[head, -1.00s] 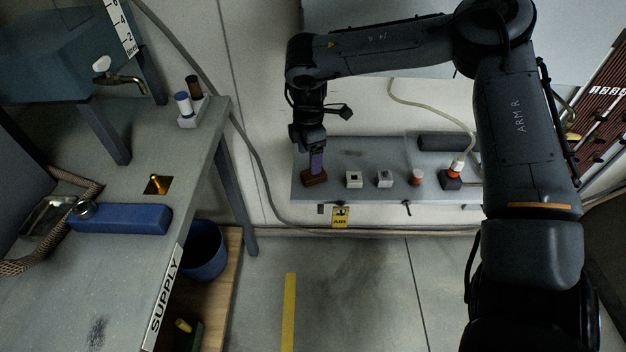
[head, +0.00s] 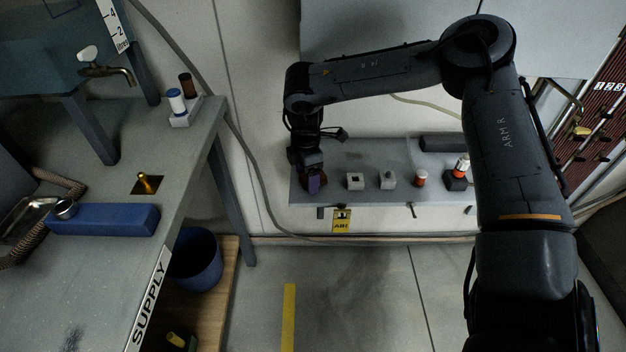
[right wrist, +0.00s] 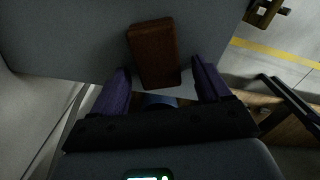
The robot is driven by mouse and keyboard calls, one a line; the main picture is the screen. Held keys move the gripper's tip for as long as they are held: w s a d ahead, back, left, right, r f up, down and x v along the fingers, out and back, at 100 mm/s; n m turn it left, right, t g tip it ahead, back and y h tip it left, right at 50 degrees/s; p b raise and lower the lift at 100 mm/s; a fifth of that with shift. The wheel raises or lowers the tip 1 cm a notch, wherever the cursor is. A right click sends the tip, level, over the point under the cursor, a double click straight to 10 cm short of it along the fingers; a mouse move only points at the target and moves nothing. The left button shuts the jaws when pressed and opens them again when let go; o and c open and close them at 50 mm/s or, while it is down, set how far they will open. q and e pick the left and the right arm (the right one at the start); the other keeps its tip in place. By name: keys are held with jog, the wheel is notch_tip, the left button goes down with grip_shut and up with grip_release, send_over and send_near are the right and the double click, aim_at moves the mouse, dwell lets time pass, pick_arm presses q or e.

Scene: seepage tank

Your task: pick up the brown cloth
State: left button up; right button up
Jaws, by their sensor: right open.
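The brown cloth (right wrist: 153,53) looks like a small folded block on the grey shelf. In the right wrist view it lies ahead of and between the two purple fingers of my right gripper (right wrist: 161,68), with a gap on both sides. My right gripper (head: 312,181) is open and empty at the left end of the shelf. In the head view it hides most of the cloth. My left gripper is not in view.
The supply bench (head: 105,260) stands at left.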

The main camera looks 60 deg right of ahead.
jog(key=c, duration=1.1)
jog(key=shift+r, duration=0.15)
jog(key=shift+r+p, duration=0.5)
notch_tip(320, 180, up, 4)
jog(key=shift+f+p, duration=0.2)
jog(key=shift+p, duration=1)
jog(key=shift+s+d+r+p, duration=0.55)
jog(key=shift+s+r+p, duration=0.55)
jog(key=shift+s, duration=0.75)
jog(key=shift+s+d+r+p, duration=0.6)
jog(key=shift+s+r+p, duration=0.45)
jog(key=shift+s, duration=0.75)
jog(key=shift+s+d+r+p, duration=0.55)
jog(key=shift+s+r+p, duration=0.5)
jog(key=shift+s, duration=0.8)
